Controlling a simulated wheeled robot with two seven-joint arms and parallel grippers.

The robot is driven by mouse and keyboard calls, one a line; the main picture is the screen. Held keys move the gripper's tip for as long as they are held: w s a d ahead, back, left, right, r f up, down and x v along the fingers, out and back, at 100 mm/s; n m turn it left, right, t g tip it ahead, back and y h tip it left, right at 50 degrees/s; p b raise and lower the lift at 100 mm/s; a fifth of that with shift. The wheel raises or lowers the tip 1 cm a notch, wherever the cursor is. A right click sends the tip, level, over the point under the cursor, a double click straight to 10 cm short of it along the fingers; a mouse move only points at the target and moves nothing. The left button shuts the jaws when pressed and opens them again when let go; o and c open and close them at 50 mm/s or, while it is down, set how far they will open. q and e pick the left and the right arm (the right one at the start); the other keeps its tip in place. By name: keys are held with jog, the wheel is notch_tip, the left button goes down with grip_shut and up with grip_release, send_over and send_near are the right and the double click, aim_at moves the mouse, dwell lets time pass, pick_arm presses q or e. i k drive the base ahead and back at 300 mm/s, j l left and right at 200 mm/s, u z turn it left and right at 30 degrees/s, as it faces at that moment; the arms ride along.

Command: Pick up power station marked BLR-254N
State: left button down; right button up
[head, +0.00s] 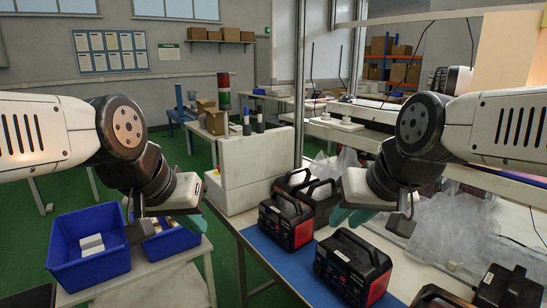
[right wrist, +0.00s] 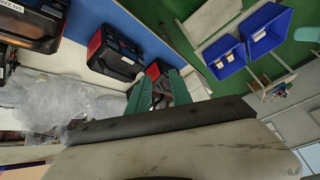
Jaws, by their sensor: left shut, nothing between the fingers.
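Several black-and-red power stations with top handles stand on the table. One (head: 287,221) is near the middle and another (head: 352,267) is closer to the front; more stand behind and at the lower right (head: 508,288). Their markings are too small to read, so I cannot tell which is BLR-254N. My right gripper (head: 350,217) is above the table near the two front stations. In the right wrist view its teal fingers (right wrist: 161,92) are apart and empty, with a power station (right wrist: 112,52) beyond them. My left gripper (head: 196,222) is shut and empty near the blue bins, partly hidden by its wrist.
Two blue bins (head: 88,262) with small light boxes stand on a side table at the left. A white box (head: 240,172) stands at the table's back left. Clear crumpled plastic (head: 440,225) lies at the right. A metal post (head: 299,85) rises behind. The blue mat has some bare room.

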aim_at(284, 214)
jog(key=i+j, duration=0.7)
jog(key=i, duration=0.15)
jog(key=l+z, duration=0.05)
